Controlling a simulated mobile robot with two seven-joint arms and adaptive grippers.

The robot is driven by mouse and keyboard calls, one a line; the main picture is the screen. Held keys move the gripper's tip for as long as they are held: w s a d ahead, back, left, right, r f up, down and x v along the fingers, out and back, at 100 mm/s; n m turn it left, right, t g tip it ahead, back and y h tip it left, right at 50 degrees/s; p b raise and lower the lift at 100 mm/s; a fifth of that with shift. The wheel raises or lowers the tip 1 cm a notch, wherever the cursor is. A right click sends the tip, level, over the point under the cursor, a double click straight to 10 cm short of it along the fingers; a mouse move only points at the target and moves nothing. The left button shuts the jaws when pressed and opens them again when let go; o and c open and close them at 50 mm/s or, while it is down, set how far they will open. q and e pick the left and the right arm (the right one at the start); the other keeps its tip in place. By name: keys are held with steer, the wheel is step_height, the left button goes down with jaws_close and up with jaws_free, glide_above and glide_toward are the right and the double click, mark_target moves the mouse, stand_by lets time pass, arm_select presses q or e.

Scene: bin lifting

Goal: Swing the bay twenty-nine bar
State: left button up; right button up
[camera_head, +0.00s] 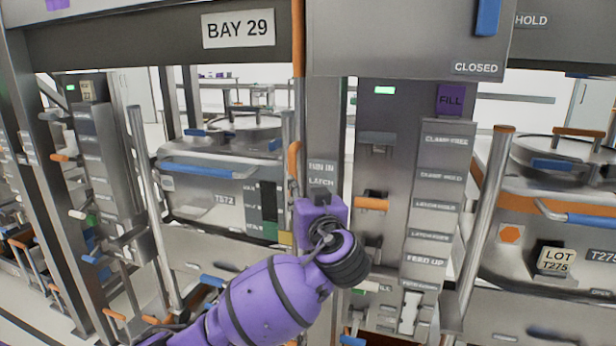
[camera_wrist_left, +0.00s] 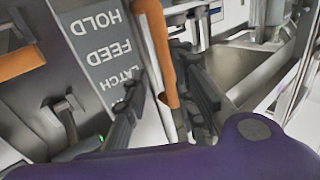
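Under the BAY 29 sign (camera_head: 238,28), an orange bar (camera_head: 294,160) stands upright beside a panel with a LATCH label (camera_head: 321,182). In the left wrist view the orange bar (camera_wrist_left: 158,50) runs down between the two dark fingers of my left gripper (camera_wrist_left: 160,95). The fingers are spread, with a visible gap between the bar and the left finger. In the head view my purple left gripper (camera_head: 322,192) is just below and right of the bar; its fingers are mostly hidden by my wrist. My right gripper is not in view.
A grey panel with several label plates (camera_head: 440,177) and an orange handle (camera_head: 371,203) is close to the right of my wrist. Lidded metal bins stand behind on the left (camera_head: 215,178) and right (camera_head: 560,165). Upright posts (camera_head: 485,215) border the bay.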

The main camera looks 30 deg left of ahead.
arm_select(q)
steer(key=x, duration=0.6)
steer(key=shift+s+a+r+p, duration=0.3)
steer(key=shift+r+p, duration=0.05)
steer(key=shift+a, duration=0.1)
steer(key=shift+w, duration=0.1)
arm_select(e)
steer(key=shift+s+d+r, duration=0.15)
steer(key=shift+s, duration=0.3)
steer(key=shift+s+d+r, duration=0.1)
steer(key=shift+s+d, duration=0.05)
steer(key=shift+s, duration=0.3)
arm_select(q)
steer(key=c, duration=0.6)
jaws_close()
steer(key=shift+a, duration=0.15)
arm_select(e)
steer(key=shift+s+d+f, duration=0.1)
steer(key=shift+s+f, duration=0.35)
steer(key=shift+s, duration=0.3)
